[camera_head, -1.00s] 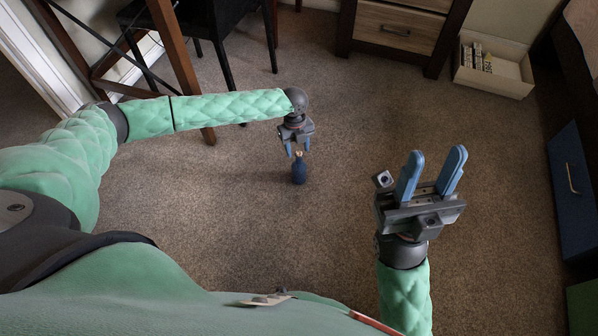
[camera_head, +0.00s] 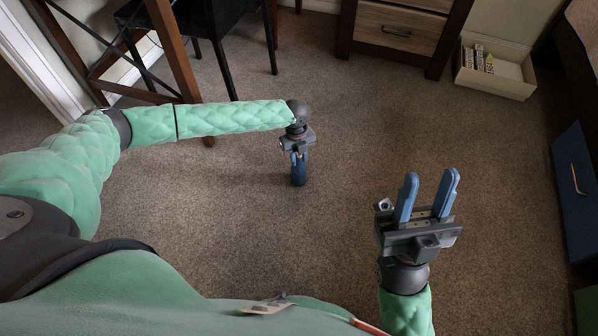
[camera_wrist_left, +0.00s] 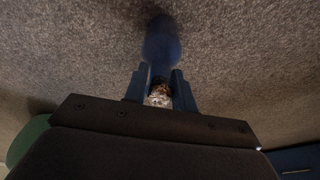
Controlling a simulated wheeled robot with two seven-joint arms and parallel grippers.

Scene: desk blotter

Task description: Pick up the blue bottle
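The blue bottle (camera_head: 299,176) stands on the brown carpet in the middle of the head view. My left gripper (camera_head: 299,159) reaches it from above, with its two blue fingers drawn in on either side of the neck. In the left wrist view the bottle's blue body (camera_wrist_left: 161,45) shows beyond the fingertips (camera_wrist_left: 162,74). The neck and light top lie between the fingers, which look shut on the neck. The gripper hides the bottle's top in the head view. My right gripper (camera_head: 427,194) is open and empty, fingers pointing up, to the right of the bottle.
A wooden drawer unit (camera_head: 396,32) and an open box (camera_head: 497,66) with small items stand at the back. A dark chair (camera_head: 205,20) is at the back left. A blue panel with a handle (camera_head: 574,185) is at the right. Carpet around the bottle is clear.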

